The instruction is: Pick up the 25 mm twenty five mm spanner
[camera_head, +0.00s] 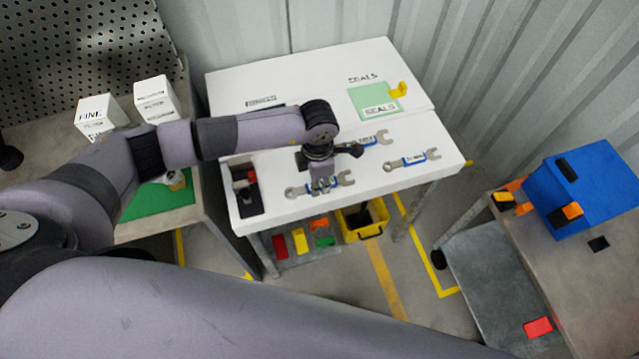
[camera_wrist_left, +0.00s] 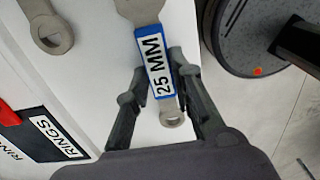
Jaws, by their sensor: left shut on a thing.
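The 25 mm spanner (camera_wrist_left: 158,68) has a blue grip with a white "25 MM" label in the left wrist view. Its ring end points towards my palm, and its other end runs off the top of the picture. My left gripper (camera_wrist_left: 165,65) is shut on its blue grip, one finger on each side. In the head view my left gripper (camera_head: 321,186) is low over the front edge of the white table, partly hiding the spanner (camera_head: 345,179). From these views I cannot tell whether the spanner touches the table. My right gripper is not in view.
Two other blue-gripped spanners lie on the white table (camera_head: 310,80), one behind (camera_head: 382,138) and one to the right (camera_head: 412,160). A dark "RINGS" tray (camera_wrist_left: 45,135) is at the left. A green "SEALS" mat (camera_head: 372,98) lies at the back. A yellow bin (camera_head: 362,228) is below.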

